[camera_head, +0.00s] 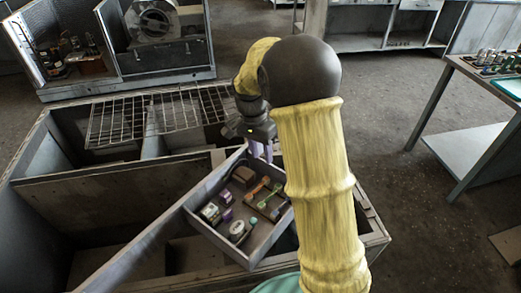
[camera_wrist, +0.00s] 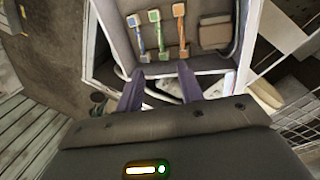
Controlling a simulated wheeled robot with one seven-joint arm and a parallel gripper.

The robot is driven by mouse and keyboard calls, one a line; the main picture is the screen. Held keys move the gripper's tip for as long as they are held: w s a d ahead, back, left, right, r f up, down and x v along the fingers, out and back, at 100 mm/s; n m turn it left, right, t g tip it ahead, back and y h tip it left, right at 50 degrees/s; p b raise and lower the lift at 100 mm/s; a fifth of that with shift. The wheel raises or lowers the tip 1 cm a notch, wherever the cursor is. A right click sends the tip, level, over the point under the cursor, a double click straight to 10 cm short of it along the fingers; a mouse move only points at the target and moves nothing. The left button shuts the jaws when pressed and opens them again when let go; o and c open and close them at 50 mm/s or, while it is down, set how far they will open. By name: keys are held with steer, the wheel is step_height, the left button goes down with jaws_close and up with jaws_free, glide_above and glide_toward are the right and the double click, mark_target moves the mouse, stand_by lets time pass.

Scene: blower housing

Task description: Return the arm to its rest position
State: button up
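My gripper (camera_head: 261,153) hangs from my yellow-sleeved arm over the far edge of a grey tray (camera_head: 247,260). My arm stretches forward in the head view and hides part of the tray's right side.
The tray sits tilted on a large open grey housing (camera_head: 95,187) and holds several small parts, including an orange connector piece (camera_head: 257,187). A wire rack (camera_head: 130,120) lies across the housing's far side. A workbench (camera_head: 470,70) stands right; open floor (camera_head: 385,130) lies between.

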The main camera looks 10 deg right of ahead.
steer(key=s+d+n+t, duration=0.1)
steer(key=s+n+t, duration=0.1)
steer(key=s+n, duration=0.3)
steer(key=s+d+n+t+y, duration=0.1)
steer(key=s+n, duration=0.4)
steer(key=s, duration=0.7)
steer(key=shift+d+t, duration=0.25)
steer(key=shift+t, duration=0.35)
steer(key=shift+s, duration=0.1)
